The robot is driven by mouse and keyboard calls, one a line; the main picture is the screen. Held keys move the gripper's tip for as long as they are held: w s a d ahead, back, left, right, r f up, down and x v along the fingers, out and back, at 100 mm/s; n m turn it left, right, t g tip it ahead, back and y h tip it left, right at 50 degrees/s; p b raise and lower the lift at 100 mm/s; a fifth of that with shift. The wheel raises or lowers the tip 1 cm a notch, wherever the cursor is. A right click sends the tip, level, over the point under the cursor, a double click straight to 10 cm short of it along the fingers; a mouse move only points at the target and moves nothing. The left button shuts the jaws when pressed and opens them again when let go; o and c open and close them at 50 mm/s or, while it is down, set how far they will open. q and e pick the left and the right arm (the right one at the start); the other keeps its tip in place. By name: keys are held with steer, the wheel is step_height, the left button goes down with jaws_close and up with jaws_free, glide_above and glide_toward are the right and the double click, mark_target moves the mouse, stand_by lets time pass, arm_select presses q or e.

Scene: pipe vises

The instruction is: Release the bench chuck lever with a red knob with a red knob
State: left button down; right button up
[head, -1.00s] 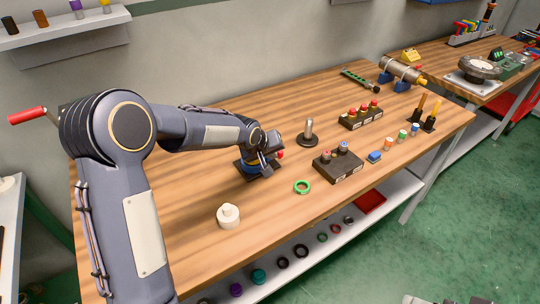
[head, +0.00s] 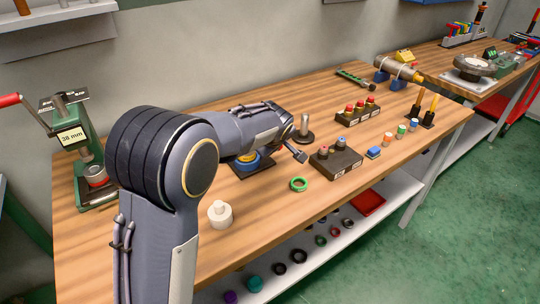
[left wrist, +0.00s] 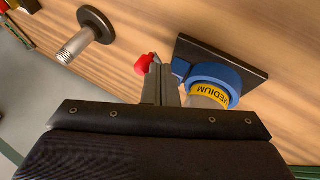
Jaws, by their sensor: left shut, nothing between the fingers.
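The bench chuck (head: 247,164) is a blue ring on a black base plate on the wooden bench, partly hidden by my left arm in the head view. In the left wrist view the chuck (left wrist: 213,75) carries a yellow band reading MEDIUM. Its lever's red knob (left wrist: 145,64) shows beside my left fingertips, close to or touching them; I cannot tell which. The knob is hidden in the head view. My left gripper (left wrist: 160,75) is shut and empty, beside the chuck. It also shows in the head view (head: 300,156). My right gripper is not in view.
A metal post on a round base (head: 304,130) stands close behind the left gripper. A dark button box (head: 336,160) is to its right. A green ring (head: 298,184) and a white knobbed piece (head: 220,214) lie in front. A green pipe vise (head: 88,150) stands at the left.

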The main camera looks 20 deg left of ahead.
arm_select(q)
steer(key=shift+w+d+f+n+y, duration=0.1)
steer(key=shift+w+d+n+y, duration=0.35)
steer(key=shift+n, duration=0.45)
steer(key=shift+w+d+n+g+y, duration=0.1)
steer(key=shift+w+n+g+y, duration=0.35)
steer(key=shift+n+y, duration=0.35)
steer(key=w+n+g+y, duration=0.1)
steer(key=n, duration=0.1)
steer(key=w+n+p, duration=0.1)
steer(key=n, duration=0.1)
steer(key=shift+w+d+g+y+p, duration=0.1)
steer(key=shift+g+y+p, duration=0.2)
steer(key=shift+g+y, duration=0.05)
steer(key=shift+w+n+g, duration=0.3)
steer(key=shift+n, duration=0.5)
steer(key=shift+w, duration=0.3)
